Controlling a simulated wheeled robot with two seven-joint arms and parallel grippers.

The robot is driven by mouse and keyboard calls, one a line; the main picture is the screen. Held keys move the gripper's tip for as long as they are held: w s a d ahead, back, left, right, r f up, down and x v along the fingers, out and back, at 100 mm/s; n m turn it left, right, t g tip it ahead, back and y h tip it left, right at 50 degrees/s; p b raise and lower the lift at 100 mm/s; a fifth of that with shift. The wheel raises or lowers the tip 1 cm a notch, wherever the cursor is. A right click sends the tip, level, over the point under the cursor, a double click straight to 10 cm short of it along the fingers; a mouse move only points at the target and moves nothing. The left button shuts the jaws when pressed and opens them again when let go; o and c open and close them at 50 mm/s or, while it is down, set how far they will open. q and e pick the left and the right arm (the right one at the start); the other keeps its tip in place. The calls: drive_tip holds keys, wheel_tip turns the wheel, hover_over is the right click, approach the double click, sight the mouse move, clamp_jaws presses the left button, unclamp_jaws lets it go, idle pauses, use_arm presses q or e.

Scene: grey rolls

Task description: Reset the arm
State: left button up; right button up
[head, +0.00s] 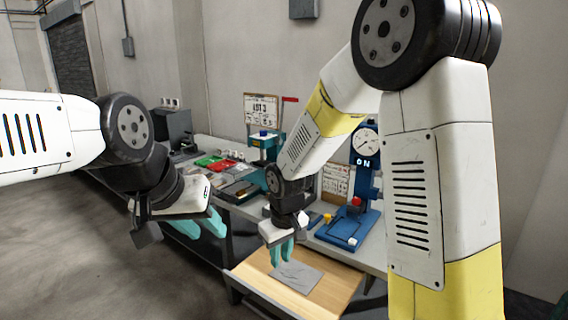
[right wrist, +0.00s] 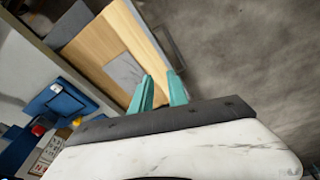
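My right arm reaches in from the right in the head view. Its gripper (head: 281,260) points down with teal fingers, above a wooden surface (head: 325,294).
A blue press with a dial (head: 366,143) and blue base (head: 349,229) stands on the bench right of the right gripper. Another teal machine (head: 264,146) and red and green bins (head: 207,160) stand further back. Open floor (head: 110,260) lies at the left.

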drive_tip(key=s+d+r+m+t, duration=0.2)
drive_tip(key=s+d+r+m, duration=0.1)
drive_tip(key=s+d+r, duration=0.4)
drive_tip(key=s+d+r+m+t+y, duration=0.1)
drive_tip(key=s+d+r+m+t, duration=0.1)
drive_tip(key=s+d+r, duration=0.5)
wheel_tip(320, 180, up, 5)
drive_tip(key=shift+s+d+f+m, duration=0.1)
drive_tip(key=shift+s+d+m, duration=0.3)
drive_tip(key=shift+d+m, duration=0.3)
drive_tip(key=shift+a, duration=0.1)
